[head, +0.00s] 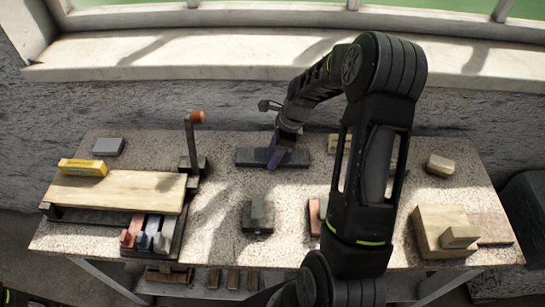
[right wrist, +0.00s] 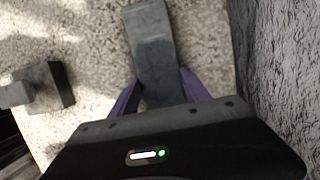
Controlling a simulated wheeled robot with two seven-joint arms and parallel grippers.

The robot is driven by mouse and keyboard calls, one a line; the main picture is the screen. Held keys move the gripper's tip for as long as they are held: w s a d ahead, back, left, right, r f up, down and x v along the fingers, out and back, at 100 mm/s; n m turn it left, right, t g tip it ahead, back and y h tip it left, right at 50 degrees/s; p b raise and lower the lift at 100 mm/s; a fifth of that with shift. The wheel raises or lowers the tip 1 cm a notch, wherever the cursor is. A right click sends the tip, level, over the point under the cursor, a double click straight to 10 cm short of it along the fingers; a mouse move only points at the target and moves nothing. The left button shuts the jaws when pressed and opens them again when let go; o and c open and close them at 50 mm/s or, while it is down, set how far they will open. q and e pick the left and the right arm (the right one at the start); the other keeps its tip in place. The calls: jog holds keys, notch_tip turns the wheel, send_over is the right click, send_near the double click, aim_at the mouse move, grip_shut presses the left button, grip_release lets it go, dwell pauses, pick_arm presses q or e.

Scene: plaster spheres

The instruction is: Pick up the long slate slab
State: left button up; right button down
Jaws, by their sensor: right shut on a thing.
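The long slate slab (head: 248,157) is a flat dark grey bar near the back middle of the speckled table. It also shows in the right wrist view (right wrist: 150,45), running up from between the purple fingers. My right gripper (head: 277,160) reaches down from above and is shut across the slab around its middle, with one finger on each long side. In the right wrist view the gripper's body (right wrist: 160,92) hides the slab's near end. The slab seems to lie level at the tabletop; I cannot tell whether it touches it. My left gripper is not in view.
A post with an orange top (head: 196,118) stands left of the slab, by a wooden board (head: 115,190) bearing a yellow block (head: 82,167). A dark block (head: 258,215) lies in front. A wooden box (head: 440,232) stands right. The wall and sill (head: 200,52) are close behind.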

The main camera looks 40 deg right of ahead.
jog(key=shift+r, duration=0.2)
notch_tip(320, 180, up, 10)
jog(key=b, duration=0.1)
dwell(0.4)
jog(key=shift+f, duration=0.1)
dwell(0.4)
